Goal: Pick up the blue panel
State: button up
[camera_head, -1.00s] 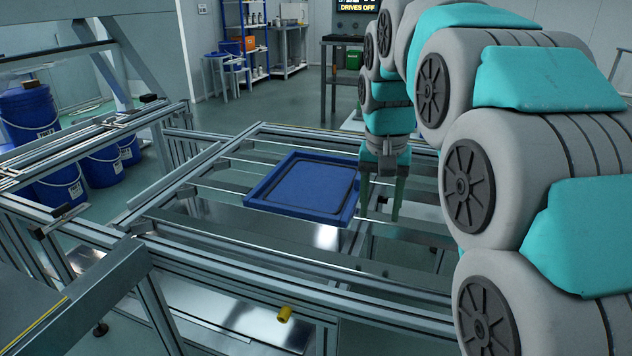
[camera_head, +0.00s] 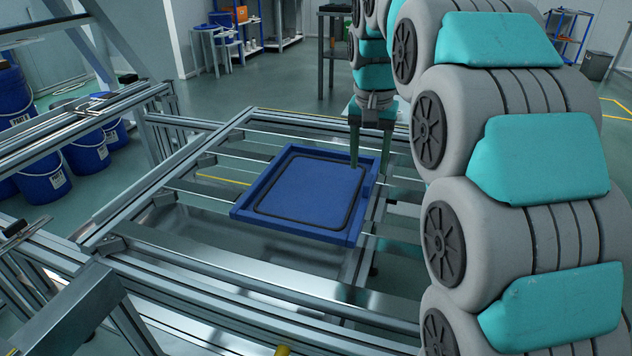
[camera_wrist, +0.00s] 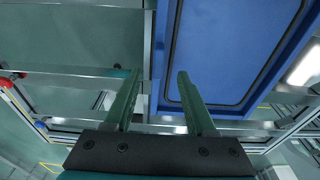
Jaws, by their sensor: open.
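The blue panel (camera_head: 305,195) lies flat across the metal rails of the fixture in the head view. It is a shallow rectangle with a raised rim and a dark line inside it. My gripper (camera_head: 370,166) points down at the panel's far right corner, open and empty. Its left finger overlaps the panel's edge in the picture, and its right finger is outside. In the wrist view, the edge of the panel (camera_wrist: 225,50) runs between the open fingertips of my gripper (camera_wrist: 160,76). I cannot tell how far the fingertips are above the rim.
The fixture frame (camera_head: 180,255) has several parallel rails with open gaps around the panel. Blue buckets (camera_head: 42,180) stand on the floor at the left. A dark stand (camera_head: 333,45) and shelves are at the back, away from the fixture.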

aim_at(368, 179)
jog(key=shift+w+d+f+p, duration=0.1)
jog(key=shift+d+f+p, duration=0.1)
jog(key=shift+f, duration=1.45)
jog(key=shift+d+f+p, duration=0.1)
jog(key=shift+f+p, duration=0.05)
jog(key=shift+f, duration=1.45)
grip_shut()
jog(key=shift+a+r, duration=0.1)
